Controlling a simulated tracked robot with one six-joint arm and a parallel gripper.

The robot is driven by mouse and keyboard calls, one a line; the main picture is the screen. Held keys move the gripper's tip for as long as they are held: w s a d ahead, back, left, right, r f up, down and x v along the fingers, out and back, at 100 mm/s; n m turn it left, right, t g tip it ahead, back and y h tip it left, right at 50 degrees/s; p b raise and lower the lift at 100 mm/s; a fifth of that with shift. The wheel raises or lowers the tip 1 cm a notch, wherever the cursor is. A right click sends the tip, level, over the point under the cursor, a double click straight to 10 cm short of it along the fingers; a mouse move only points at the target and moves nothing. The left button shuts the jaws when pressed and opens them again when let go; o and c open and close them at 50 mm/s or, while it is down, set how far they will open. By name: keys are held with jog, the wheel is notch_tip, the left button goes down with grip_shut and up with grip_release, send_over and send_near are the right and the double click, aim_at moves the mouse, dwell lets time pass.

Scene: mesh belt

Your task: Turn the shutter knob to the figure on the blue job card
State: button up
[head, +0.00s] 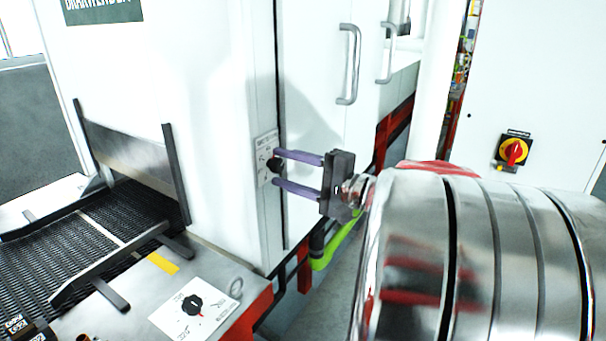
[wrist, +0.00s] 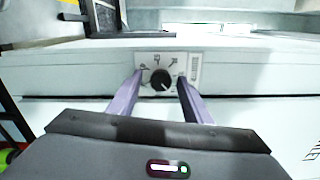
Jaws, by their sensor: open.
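A black round knob (head: 273,165) sits on a pale marked plate on the side of the white machine. In the wrist view the knob (wrist: 161,79) lies between my fingers, with scale marks above it too small to read. A small light mark shows toward the knob's lower right. My gripper (head: 276,168) is open, with its two purple fingers on either side of the knob; I cannot tell whether they touch it. The fingers also show in the wrist view (wrist: 159,77). I see no blue job card in either view.
A second black knob (head: 192,305) sits on a white plate on the front ledge. A black mesh belt (head: 50,240) runs into the machine at left. Door handles (head: 349,64) stand out above my gripper. A red and yellow switch (head: 514,151) is at right.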

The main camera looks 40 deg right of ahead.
jog(key=v, duration=1.3)
jog(key=shift+s+d, duration=0.15)
jog(key=shift+s, duration=0.2)
jog(key=shift+f, duration=0.1)
jog(key=w+a+f+n+g, duration=0.2)
jog(key=a+f+n+g, duration=0.35)
jog(key=a, duration=0.55)
jog(key=w+a+f+n+g, duration=0.1)
jog(key=a+f+n+g, duration=0.2)
jog(key=a+f+g, duration=0.6)
jog(key=s+a+n+t+h, duration=0.3)
jog(key=s+a+n+h, duration=0.2)
jog(key=s+a+n, duration=0.2)
jog(key=shift+h, duration=0.4)
